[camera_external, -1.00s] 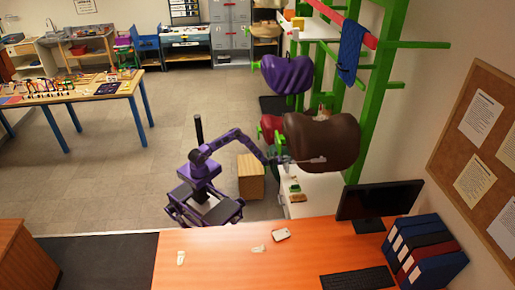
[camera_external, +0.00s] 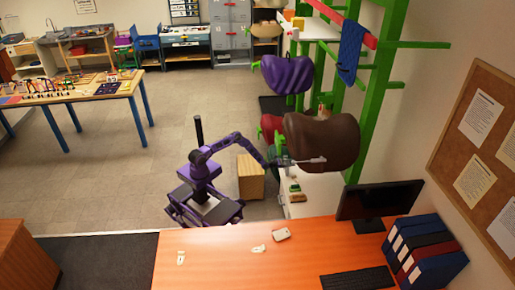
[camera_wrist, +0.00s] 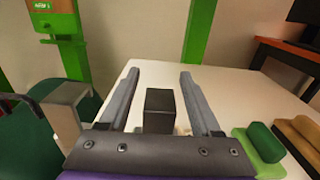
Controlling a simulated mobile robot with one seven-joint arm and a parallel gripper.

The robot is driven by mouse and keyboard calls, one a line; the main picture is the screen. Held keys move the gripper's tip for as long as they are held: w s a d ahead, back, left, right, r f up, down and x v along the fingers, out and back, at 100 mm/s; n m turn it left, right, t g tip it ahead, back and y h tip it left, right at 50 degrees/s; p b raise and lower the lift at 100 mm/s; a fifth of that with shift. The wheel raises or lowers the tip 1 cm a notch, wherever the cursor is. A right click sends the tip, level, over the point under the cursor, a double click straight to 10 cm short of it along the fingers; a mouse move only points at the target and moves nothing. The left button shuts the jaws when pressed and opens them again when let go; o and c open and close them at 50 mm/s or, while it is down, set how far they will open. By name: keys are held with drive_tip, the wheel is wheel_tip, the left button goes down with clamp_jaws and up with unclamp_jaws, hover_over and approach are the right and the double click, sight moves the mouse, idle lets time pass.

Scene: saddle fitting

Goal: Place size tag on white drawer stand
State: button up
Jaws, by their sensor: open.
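My gripper (camera_wrist: 158,72) is open, its two long grey fingers pointing ahead over a white surface in the wrist view. A dark grey block (camera_wrist: 159,108) shows between the fingers; I cannot tell whether it is part of the gripper. The white drawer stand (camera_wrist: 245,92) fills the middle and right of that view. A green plaque with white lettering (camera_wrist: 42,6) is at the top left; I cannot tell whether it is the size tag. In the external view my gripper (camera_external: 306,161) is in front of the brown saddle (camera_external: 330,135), above the white stand (camera_external: 318,186).
A green brush-like block (camera_wrist: 262,143) and a brown one (camera_wrist: 300,135) lie on the stand at right. Green rack posts (camera_wrist: 199,32) rise behind. A wooden box (camera_external: 250,177) stands beside my base. The orange desk (camera_external: 220,265) is in front; open floor lies left.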

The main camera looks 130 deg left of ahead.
drive_tip(key=p+v, duration=0.2)
drive_tip(key=v, duration=1)
drive_tip(key=shift+r+p, duration=0.15)
drive_tip(key=shift+p, duration=0.15)
